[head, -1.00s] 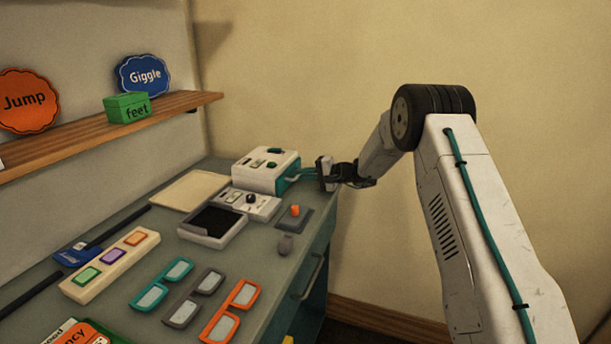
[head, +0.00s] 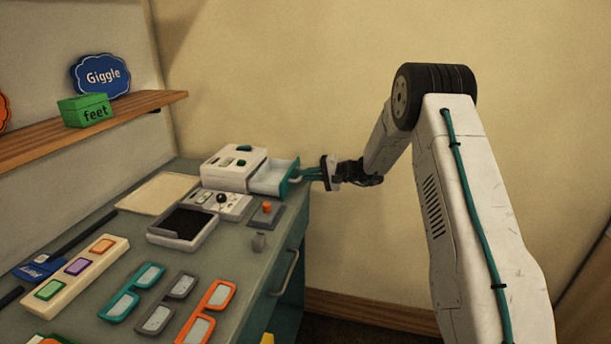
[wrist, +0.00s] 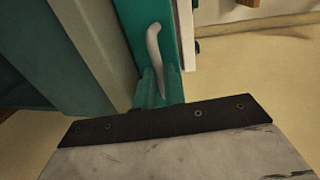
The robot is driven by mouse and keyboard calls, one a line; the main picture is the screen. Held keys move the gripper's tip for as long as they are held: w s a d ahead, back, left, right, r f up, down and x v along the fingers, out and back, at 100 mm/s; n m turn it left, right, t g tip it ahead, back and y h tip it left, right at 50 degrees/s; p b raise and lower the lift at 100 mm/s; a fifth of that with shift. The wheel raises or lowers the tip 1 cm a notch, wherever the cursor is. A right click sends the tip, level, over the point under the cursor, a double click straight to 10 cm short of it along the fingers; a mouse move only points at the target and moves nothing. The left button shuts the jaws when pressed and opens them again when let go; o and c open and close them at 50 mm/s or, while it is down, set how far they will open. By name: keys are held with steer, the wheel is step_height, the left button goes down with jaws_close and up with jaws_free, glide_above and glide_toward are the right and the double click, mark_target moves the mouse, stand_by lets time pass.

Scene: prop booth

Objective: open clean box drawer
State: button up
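The white clean box (head: 228,166) stands at the back right of the desk, with small dark green parts on top. Its drawer (head: 272,177) is pulled out to the right, with a pale inside that looks empty and a teal front. In the wrist view the teal drawer front (wrist: 130,22) fills the top middle, with a pale curved handle (wrist: 153,45) on it. My gripper (head: 303,175) reaches the drawer front from the right. Its teal fingers (wrist: 155,88) are close together around the lower end of the handle. The exact contact is partly hidden.
The desk (head: 225,255) holds a dark-screened tray (head: 184,226), a control panel (head: 222,202), an orange-knobbed lever (head: 267,209) and several glasses frames (head: 207,310). A wooden shelf (head: 95,128) runs along the left wall. The wall lies close behind my arm.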

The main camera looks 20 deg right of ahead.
steer(key=o, duration=0.3)
steer(key=shift+o, duration=0.2)
steer(key=v, duration=0.8)
